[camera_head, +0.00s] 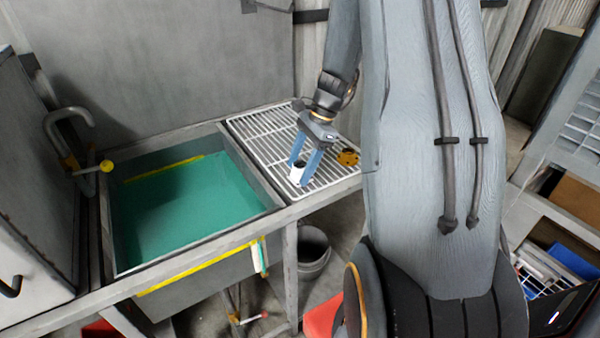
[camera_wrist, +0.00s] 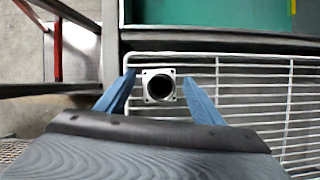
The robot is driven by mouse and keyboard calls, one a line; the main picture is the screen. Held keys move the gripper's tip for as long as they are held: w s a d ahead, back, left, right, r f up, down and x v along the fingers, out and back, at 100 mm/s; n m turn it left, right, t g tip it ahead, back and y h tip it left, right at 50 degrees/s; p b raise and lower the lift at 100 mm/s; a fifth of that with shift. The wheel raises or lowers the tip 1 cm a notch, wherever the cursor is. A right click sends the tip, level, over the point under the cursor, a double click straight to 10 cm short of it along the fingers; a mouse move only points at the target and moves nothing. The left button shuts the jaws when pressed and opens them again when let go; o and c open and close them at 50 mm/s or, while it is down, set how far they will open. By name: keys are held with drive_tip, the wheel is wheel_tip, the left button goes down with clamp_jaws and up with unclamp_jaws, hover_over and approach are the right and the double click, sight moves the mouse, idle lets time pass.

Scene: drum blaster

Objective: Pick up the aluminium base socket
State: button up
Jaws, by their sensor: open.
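The aluminium base socket (camera_head: 297,174) is a small pale cylinder standing on the white wire rack, near the rack's front left side. In the wrist view the socket (camera_wrist: 158,86) shows a square flange with corner holes and a dark round bore. My gripper (camera_head: 302,160) is over the socket, with its two blue fingers pointing down. In the wrist view the gripper (camera_wrist: 158,82) is open, with one finger on each side of the socket. Gaps show between fingers and flange, and I cannot tell the exact finger height.
A tank of green liquid (camera_head: 190,205) adjoins the rack on the left. A grey bucket (camera_head: 313,250) stands below. A bent pipe with a yellow knob (camera_head: 106,166) rises at the far left.

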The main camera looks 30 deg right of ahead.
drive_tip(key=c, duration=1.3)
